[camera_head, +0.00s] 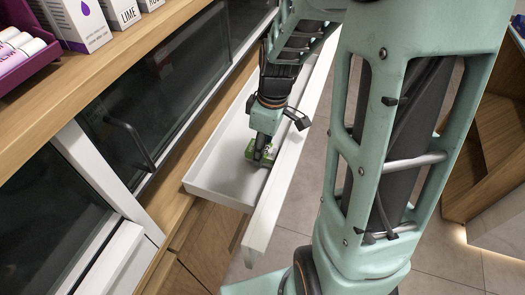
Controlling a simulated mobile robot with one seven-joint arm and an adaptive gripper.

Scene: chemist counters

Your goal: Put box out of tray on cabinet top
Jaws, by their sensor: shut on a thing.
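My gripper (260,147) reaches down into a white tray (215,182), which looks like a pulled-out drawer. It is shut on a small green box (251,153) near the tray's floor. The fingers hide part of the box, and I cannot tell whether the box touches the floor. The wooden cabinet top (115,72) runs along the upper left, above and to the left of the tray.
White cartons (85,22) and a purple holder (40,55) with pale tubes stand on the cabinet top's back edge. Bare wood lies in front of them. Dark glass doors (150,100) with a handle are below. A wooden shelf unit (490,140) stands at right.

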